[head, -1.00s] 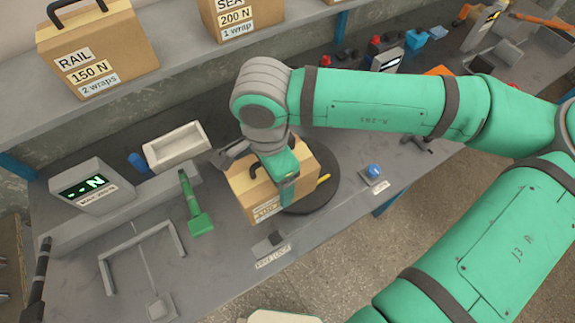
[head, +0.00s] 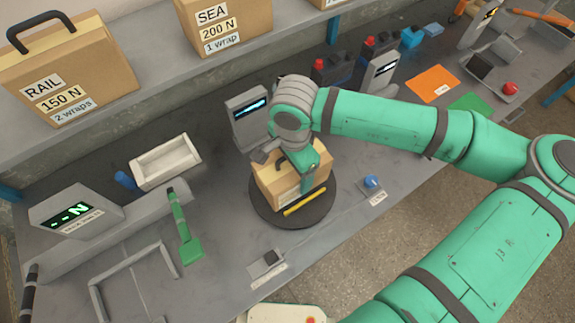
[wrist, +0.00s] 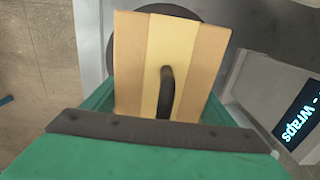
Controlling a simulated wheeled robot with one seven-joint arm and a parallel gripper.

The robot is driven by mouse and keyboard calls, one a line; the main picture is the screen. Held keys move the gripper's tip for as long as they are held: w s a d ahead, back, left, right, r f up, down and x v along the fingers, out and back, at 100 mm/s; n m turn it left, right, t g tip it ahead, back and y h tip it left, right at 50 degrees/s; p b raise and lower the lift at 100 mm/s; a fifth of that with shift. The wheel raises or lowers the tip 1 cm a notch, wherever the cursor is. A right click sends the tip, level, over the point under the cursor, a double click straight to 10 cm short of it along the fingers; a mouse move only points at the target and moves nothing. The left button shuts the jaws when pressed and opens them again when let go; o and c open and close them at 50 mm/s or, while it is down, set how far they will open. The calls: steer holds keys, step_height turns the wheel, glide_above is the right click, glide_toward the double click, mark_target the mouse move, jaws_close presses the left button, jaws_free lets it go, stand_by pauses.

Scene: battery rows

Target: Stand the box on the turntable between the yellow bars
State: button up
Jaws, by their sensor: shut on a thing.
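The cardboard box (head: 275,187) with a black handle is upright over the dark round turntable (head: 262,208) in the head view. My gripper (head: 307,172) is shut on the box from above and hides part of it. A yellow bar (head: 305,202) lies on the turntable along the near side of the box; any other bar is hidden. I cannot tell whether the box touches the turntable.
A grey display unit (head: 247,118) stands just behind the turntable. A blue button (head: 371,181) is to its right. A green-handled tool (head: 186,236) and white tray (head: 165,162) are on the left. A shelf with boxes (head: 70,70) overhangs the back.

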steer(key=shift+w+d+f, duration=0.1)
steer(key=shift+w+f, duration=0.15)
steer(key=shift+f, duration=0.05)
steer(key=f, duration=0.2)
steer(key=shift+w+d+f, duration=0.1)
steer(key=shift+w+f, duration=0.3)
steer(key=shift+s+f, duration=0.25)
steer(key=shift+f, duration=0.1)
steer(key=o, duration=2.1)
step_height(320, 180, up, 12)
steer(key=shift+r, duration=0.1)
